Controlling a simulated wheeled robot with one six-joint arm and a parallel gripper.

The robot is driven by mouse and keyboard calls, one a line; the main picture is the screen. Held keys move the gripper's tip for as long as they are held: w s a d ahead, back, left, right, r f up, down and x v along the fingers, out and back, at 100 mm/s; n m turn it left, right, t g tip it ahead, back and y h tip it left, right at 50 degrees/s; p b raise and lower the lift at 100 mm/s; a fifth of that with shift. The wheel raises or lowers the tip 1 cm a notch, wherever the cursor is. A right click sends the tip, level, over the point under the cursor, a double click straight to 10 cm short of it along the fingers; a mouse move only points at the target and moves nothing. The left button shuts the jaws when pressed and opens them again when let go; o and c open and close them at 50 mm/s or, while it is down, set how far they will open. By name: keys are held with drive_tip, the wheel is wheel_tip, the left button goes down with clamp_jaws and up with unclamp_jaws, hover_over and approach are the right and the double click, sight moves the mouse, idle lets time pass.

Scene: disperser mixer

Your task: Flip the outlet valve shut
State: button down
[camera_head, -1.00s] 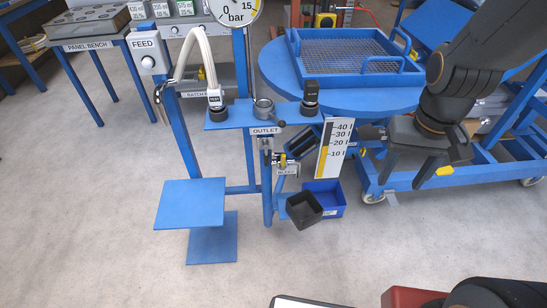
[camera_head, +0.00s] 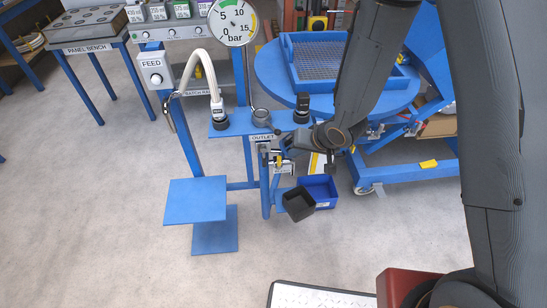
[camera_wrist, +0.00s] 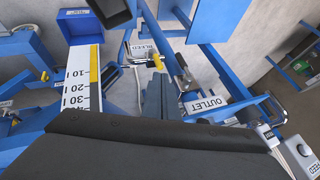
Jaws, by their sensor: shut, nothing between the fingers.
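The outlet valve (camera_head: 264,150) is a small metal fitting on the blue post, below the OUTLET label (camera_head: 262,138). In the wrist view a metal fitting with a short lever (camera_wrist: 184,80) shows beside the OUTLET label (camera_wrist: 207,103). Which way the lever is turned is hard to tell. My gripper (camera_head: 284,147) is just right of the valve, pointing left. In the wrist view its dark fingers (camera_wrist: 159,97) are together and empty, left of the fitting. Contact with the valve cannot be made out.
The bleed valve with a yellow part (camera_wrist: 157,61) is close by, under the outlet. The white level scale (camera_wrist: 83,75) is beside my gripper. A black bin (camera_head: 298,204) and a blue bin (camera_head: 319,190) sit below. A round blue table (camera_head: 275,75) stands behind.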

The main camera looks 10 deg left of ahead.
sight(264, 159)
drive_tip(key=shift+s+a+f+y, duration=0.15)
drive_tip(key=shift+s+a+y, duration=0.1)
drive_tip(key=shift+a, duration=0.35)
drive_tip(key=shift+s+a+f+y, duration=0.15)
drive_tip(key=shift+s+a+y, duration=0.1)
drive_tip(key=shift+a, duration=0.35)
drive_tip(key=p+x, duration=0.2)
drive_tip(key=x, duration=0.8)
drive_tip(key=shift+p, duration=0.3)
